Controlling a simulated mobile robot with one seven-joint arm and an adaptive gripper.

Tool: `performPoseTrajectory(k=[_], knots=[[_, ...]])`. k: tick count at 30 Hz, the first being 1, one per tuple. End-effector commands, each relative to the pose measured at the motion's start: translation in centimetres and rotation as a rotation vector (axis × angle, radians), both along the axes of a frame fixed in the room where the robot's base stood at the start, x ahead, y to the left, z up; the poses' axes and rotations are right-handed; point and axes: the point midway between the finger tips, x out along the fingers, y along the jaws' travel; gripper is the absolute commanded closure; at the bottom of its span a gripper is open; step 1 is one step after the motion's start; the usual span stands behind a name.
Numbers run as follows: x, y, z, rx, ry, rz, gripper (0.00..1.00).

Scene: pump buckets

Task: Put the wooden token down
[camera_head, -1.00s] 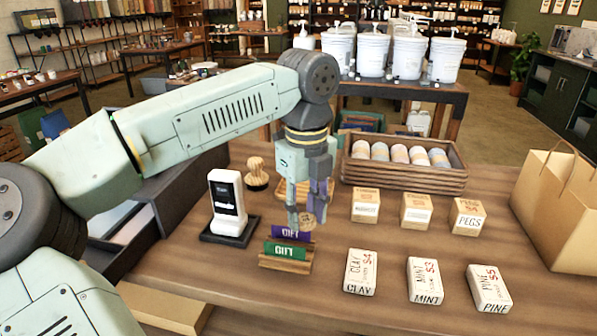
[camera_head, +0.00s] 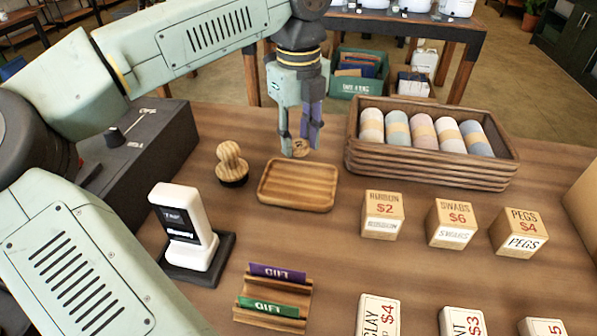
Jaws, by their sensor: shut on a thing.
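The wooden token (camera_head: 301,148) is a small round light-wood piece. My gripper (camera_head: 301,147) is shut on it, with the token between the fingertips. In the head view it appears at the back edge of a small wooden tray (camera_head: 297,205). The tray's inside looks empty. I cannot tell how high the token is above the counter.
A wooden stamp (camera_head: 232,163) stands left of the tray. A wooden crate (camera_head: 436,177) of rolled goods is to the right. A card reader (camera_head: 184,228), a gift card holder (camera_head: 272,318) and price boxes (camera_head: 383,216) stand nearer. Bare counter lies between them.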

Motion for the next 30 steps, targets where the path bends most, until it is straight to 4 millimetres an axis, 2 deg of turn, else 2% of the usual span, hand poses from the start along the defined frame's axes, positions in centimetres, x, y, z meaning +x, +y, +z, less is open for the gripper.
performPoseTrajectory(k=[1,3,10,16,29,30], knots=[[0.0,0.0,-1.6,-0.001,0.002,-0.001,0.79],[0.0,0.0,-2.9,0.000,0.001,-0.002,0.79],[0.0,0.0,-5.1,0.000,0.001,0.000,0.79],[0.0,0.0,-8.5,-0.001,0.002,0.000,0.79],[0.0,0.0,-9.2,0.000,0.000,0.001,0.79],[0.0,0.0,-9.2,0.000,0.000,0.001,0.68]])
